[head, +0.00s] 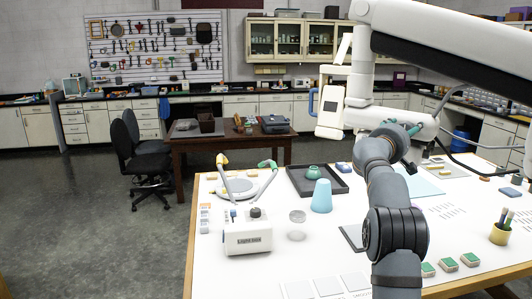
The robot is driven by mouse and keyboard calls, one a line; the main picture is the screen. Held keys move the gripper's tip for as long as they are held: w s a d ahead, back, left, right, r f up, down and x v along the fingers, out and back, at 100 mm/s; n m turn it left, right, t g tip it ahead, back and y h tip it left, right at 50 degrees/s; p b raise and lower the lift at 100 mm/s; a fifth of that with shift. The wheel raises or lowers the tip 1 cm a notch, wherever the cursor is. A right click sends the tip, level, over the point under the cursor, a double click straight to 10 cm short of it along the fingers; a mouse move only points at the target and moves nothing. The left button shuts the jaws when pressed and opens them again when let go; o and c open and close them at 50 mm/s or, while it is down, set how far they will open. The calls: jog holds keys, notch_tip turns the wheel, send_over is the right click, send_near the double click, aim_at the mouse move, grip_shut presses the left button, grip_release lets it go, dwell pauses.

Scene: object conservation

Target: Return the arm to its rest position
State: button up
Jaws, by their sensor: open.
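My grey arm (396,234) rises from the bottom edge, right of centre, over the white table (300,262). It reaches up and away to a bent wrist (376,152). My gripper (411,157) shows only in part, small and dark beside the wrist, and its fingertips are hard to make out. It is open, and I see nothing held in it. A teal piece (414,129) shows near the wrist; I cannot tell what it belongs to.
A white boom (440,22) with a boxy head (331,110) hangs close to my wrist. A blue cone (321,197), a black tray (316,181), a light box (248,238) and a brush cup (500,234) stand on the table.

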jog(key=m, duration=0.6)
jog(key=shift+m, duration=0.3)
jog(key=shift+f, duration=0.1)
